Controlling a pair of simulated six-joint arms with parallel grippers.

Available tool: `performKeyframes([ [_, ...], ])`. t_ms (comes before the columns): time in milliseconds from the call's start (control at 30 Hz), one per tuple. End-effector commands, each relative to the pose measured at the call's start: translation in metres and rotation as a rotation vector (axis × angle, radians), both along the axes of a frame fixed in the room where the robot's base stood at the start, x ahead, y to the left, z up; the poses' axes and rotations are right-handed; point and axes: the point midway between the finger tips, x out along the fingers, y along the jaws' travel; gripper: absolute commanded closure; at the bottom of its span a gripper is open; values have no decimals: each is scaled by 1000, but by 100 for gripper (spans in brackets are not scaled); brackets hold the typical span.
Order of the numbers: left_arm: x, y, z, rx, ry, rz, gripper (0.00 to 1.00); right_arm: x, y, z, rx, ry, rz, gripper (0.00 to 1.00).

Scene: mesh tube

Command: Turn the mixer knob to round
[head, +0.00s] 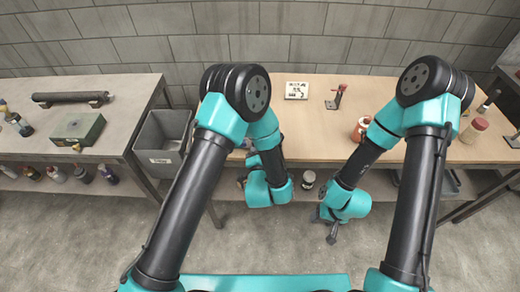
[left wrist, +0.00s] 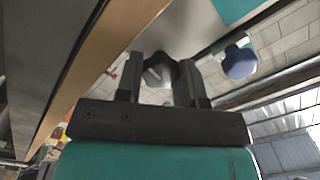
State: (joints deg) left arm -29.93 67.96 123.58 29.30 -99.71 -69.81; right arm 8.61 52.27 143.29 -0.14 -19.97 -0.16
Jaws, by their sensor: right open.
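I cannot make out a mixer or its knob in either view. A green box (head: 78,130) on the left bench has a small dark part on its front, too small to identify. My right gripper (head: 332,230) hangs open in front of the wooden bench, low over the floor, with nothing in it. My left gripper is mostly hidden behind its own arm in the head view. In the left wrist view my left gripper (left wrist: 160,82) has its two dark fingers apart, with no held object visible between them.
The wooden bench (head: 310,115) carries a small sign (head: 297,90), a red-topped stand (head: 337,97) and jars, partly behind my arms. A dark tube (head: 70,98) lies on the left bench. A grey bin (head: 162,138) stands between the benches.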

Motion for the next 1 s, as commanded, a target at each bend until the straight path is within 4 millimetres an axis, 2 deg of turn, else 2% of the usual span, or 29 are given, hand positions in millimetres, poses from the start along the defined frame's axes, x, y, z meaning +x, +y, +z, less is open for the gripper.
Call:
performKeyframes([
  [33, -1, 0, -1, 1, 3, -1, 61, 0, 0, 0, 0, 0, 0, 43],
  [100, -1, 0, -1, 1, 2, 0, 55, 0, 0, 0, 0, 0, 0, 43],
  [367, -1, 0, 0, 0, 1, -1, 54, 0, 0, 0, 0, 0, 0, 43],
  [567, -13, -1, -1, 1, 2, -1, 54, 0, 0, 0, 0, 0, 0, 43],
  [767, -44, -1, -1, 1, 3, -4, 54, 0, 0, 0, 0, 0, 0, 43],
  [1000, -90, 1, 0, 3, 3, -6, 54, 0, 0, 0, 0, 0, 0, 43],
])
